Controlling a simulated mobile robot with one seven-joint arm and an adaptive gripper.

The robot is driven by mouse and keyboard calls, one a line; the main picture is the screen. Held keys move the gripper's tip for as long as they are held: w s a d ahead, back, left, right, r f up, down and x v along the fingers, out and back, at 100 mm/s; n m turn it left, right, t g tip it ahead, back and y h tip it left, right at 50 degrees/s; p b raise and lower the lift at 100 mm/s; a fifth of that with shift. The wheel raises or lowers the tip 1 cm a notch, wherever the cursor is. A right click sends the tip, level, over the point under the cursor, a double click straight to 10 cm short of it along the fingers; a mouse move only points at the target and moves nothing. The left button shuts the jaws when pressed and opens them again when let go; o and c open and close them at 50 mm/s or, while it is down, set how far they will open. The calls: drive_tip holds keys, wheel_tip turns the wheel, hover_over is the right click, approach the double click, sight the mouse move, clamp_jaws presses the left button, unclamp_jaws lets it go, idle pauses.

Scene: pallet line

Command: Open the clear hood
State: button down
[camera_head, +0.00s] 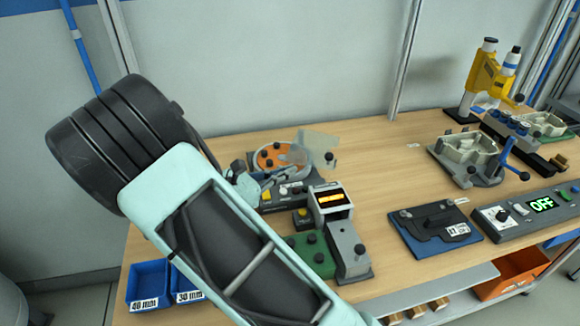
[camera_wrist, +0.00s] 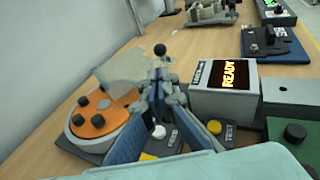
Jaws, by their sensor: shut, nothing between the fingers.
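The clear hood (camera_head: 318,140) is a see-through pane at the back right of a round fixture with an orange disc (camera_head: 268,157). It looks raised and tilted, with much of the disc uncovered; its exact angle is hard to tell. The hood (camera_wrist: 122,67) also shows in the wrist view, with a black ball knob (camera_wrist: 160,50) at its right. My gripper (camera_wrist: 160,88) is shut and empty, its fingertips close to the hood's right edge, below the knob in the picture. I cannot tell if they touch the hood.
A READY display box (camera_wrist: 225,88) and yellow TEST button (camera_wrist: 214,127) stand right of my gripper. A green block with black knobs (camera_head: 310,253) is in front. A blue plate (camera_head: 435,230) and OFF panel (camera_head: 530,210) lie further right. Clear bench lies behind the display.

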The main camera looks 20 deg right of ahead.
sight(326, 158)
drive_tip(key=x, duration=1.1)
drive_tip(key=shift+w+d+f+p, duration=0.1)
drive_tip(key=shift+d+p, duration=0.2)
drive_tip(key=shift+p, duration=0.1)
drive_tip(key=shift+d, duration=0.1)
drive_tip(key=d, duration=0.4)
drive_tip(key=shift+w+d+b, duration=0.1)
drive_tip(key=shift+d+b, duration=0.2)
drive_tip(key=shift+b, duration=0.05)
